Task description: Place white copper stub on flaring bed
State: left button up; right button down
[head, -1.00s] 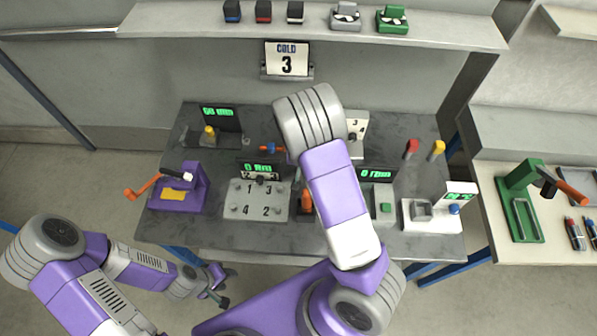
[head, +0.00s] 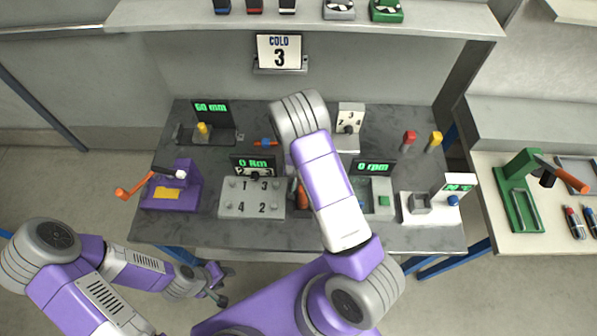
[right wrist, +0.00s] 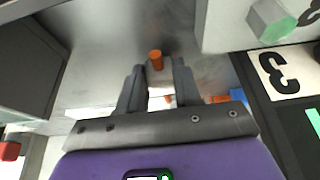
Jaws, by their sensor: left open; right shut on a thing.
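My right gripper (right wrist: 158,88) is shut on a small stub with an orange-copper end (right wrist: 155,58) and a whitish part between the fingers. In the head view my right forearm hides this gripper. A purple device (head: 186,190) with a yellow plate (head: 168,192) and an orange crank stands at the left of the grey bench; it looks like the flaring tool with its bed. The right gripper is well to the right of it. My left gripper (head: 217,284) is open and empty, low in front of the bench.
The grey bench (head: 240,235) also holds a numbered block (head: 235,209), a yellow-knobbed gauge (head: 203,130), a screwdriver-like tool (head: 265,143) and a white box (head: 417,205). A green frame (head: 519,190) stands on the right table. The bench's front strip is clear.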

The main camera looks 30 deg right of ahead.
jog(key=shift+f, duration=0.15)
jog(key=c, duration=0.8)
grip_release()
